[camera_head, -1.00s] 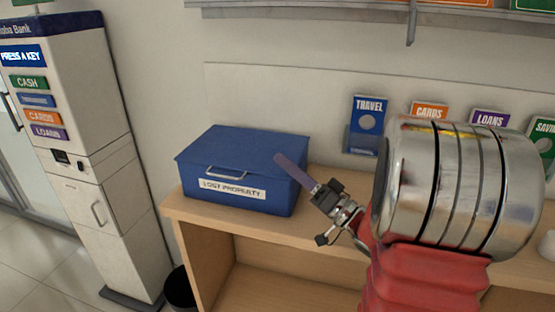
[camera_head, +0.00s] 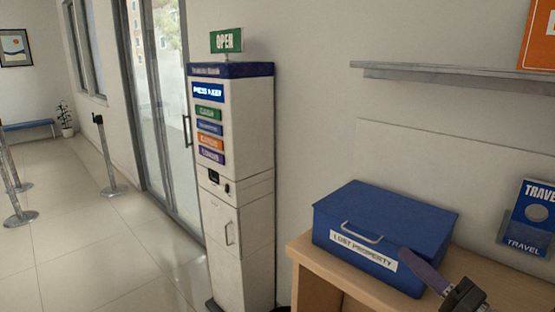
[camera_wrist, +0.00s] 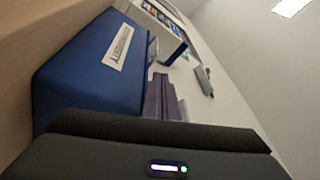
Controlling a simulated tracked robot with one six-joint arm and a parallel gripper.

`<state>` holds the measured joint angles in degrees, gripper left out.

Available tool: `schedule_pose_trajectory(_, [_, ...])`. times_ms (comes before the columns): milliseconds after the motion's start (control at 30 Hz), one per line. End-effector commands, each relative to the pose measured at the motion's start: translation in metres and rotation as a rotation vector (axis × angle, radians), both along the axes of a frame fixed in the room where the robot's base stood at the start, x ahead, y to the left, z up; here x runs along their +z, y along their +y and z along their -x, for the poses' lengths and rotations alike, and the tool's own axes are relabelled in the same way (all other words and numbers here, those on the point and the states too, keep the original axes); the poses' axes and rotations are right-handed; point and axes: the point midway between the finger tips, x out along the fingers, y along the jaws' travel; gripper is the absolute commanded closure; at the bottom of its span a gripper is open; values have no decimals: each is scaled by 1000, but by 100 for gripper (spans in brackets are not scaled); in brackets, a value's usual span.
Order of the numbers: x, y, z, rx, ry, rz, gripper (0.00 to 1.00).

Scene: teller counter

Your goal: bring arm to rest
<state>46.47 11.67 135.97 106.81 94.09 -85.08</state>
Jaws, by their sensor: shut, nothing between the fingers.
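My gripper (camera_head: 420,268) is at the lower right of the head view, in front of the right part of the blue lost property box. Its purple fingers are shut with nothing between them. They also show in the wrist view (camera_wrist: 162,97), close together and pointing away from the camera. Most of my arm lies outside the head view. Whether the fingers touch the box cannot be told.
The blue lost property box (camera_head: 385,222), lid closed, stands on the wooden counter (camera_head: 525,287). A travel leaflet holder (camera_head: 528,215) is to its right. A white bank kiosk (camera_head: 240,150) stands left of the counter. Floor is clear between kiosk and posts (camera_head: 107,160).

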Motion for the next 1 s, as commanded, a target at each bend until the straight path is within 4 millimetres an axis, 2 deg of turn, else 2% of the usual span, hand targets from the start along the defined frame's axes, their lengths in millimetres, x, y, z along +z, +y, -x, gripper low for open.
schedule_pose_trajectory(267, [-57, 56, 29, 225, 424, -62, 100])
schedule_pose_trajectory(400, [-83, 86, 53, 310, 639, -28, 100])
schedule_pose_trajectory(600, [-114, 115, 93, 370, 916, 89, 100])
schedule_pose_trajectory(800, [-137, 124, 132, 354, 1134, 273, 100])
schedule_pose_trajectory(1000, [-147, 116, 162, 270, 1264, 511, 100])
